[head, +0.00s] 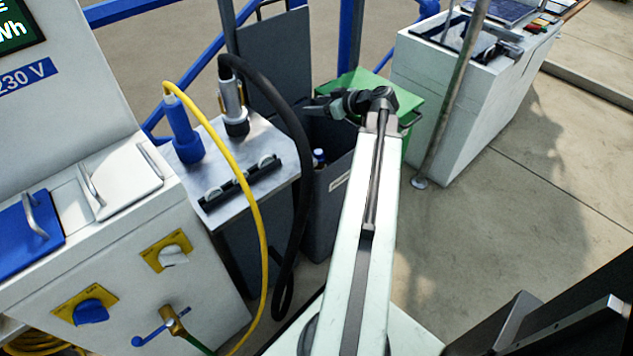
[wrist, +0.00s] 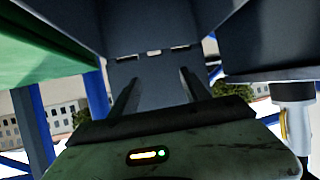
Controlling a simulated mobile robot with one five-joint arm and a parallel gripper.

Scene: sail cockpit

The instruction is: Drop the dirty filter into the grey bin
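The grey bin (head: 325,205) stands at the middle of the head view with its lid (head: 272,62) raised; it has a pale label on its front. My gripper (head: 318,106) is over the bin's opening at the end of my outstretched arm. In the wrist view its two dark fingers (wrist: 158,88) are apart with nothing between them, and a grey hinged panel, seemingly the bin's lid, is behind them. A small blue and white item (head: 319,157) shows in the bin's mouth. I cannot make out the dirty filter in either view; much of the bin's inside is hidden.
A green-lidded bin (head: 408,101) stands right beside the grey bin. A metal-topped pedestal (head: 232,205) with a black hose and yellow cable is to the left. A metal pole (head: 452,100) and white locker (head: 430,85) stand to the right.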

